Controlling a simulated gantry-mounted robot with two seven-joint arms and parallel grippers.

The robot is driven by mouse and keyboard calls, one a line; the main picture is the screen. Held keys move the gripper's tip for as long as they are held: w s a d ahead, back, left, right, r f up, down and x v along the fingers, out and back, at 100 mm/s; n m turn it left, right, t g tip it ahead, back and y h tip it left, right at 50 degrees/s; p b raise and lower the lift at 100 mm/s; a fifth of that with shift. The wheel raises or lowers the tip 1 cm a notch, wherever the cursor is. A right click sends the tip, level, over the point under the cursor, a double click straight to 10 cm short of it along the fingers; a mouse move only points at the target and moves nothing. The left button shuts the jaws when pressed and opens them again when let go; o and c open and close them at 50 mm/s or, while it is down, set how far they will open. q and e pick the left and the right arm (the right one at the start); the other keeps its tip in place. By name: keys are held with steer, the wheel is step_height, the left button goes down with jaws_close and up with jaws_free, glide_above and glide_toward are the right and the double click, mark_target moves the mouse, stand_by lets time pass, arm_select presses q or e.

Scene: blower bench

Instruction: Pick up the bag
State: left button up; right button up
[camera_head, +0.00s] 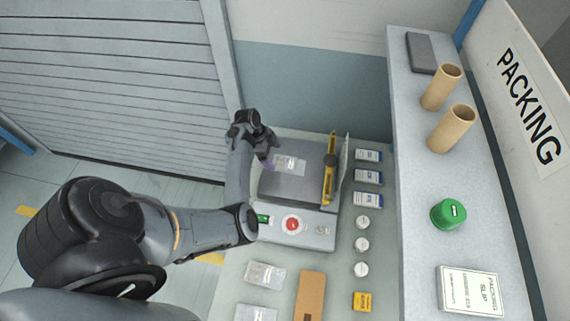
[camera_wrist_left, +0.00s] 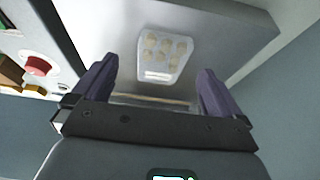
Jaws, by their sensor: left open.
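A clear bag (camera_head: 290,165) with small tan pieces inside lies flat on the grey plate of the bench machine (camera_head: 270,186). In the left wrist view the bag (camera_wrist_left: 163,52) shows beyond the fingers, and its near end carries a white label. My left gripper (camera_head: 268,151) is at the left edge of the plate, beside the bag. In the wrist view its two purple fingers (camera_wrist_left: 157,78) are spread, with nothing between them. Two more clear bags (camera_head: 265,273) lie at the front of the bench. My right gripper is not in view.
The machine has a red button (camera_head: 292,224) in front and a yellow-striped upright bar (camera_head: 330,172) right of the bag. Small boxes (camera_head: 368,177) and white round pieces (camera_head: 362,243) line the right. A shelf (camera_head: 420,190) holds cardboard tubes (camera_head: 452,128) and green tape (camera_head: 448,214).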

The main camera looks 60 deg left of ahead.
mark_target(280, 161)
arm_select(q)
steer(key=shift+w+x, duration=0.15)
steer(key=shift+x, duration=1.1)
steer(key=shift+w+x, duration=0.1)
steer(key=shift+x, duration=1.15)
steer(key=shift+a, duration=0.1)
steer(key=shift+c, duration=0.5)
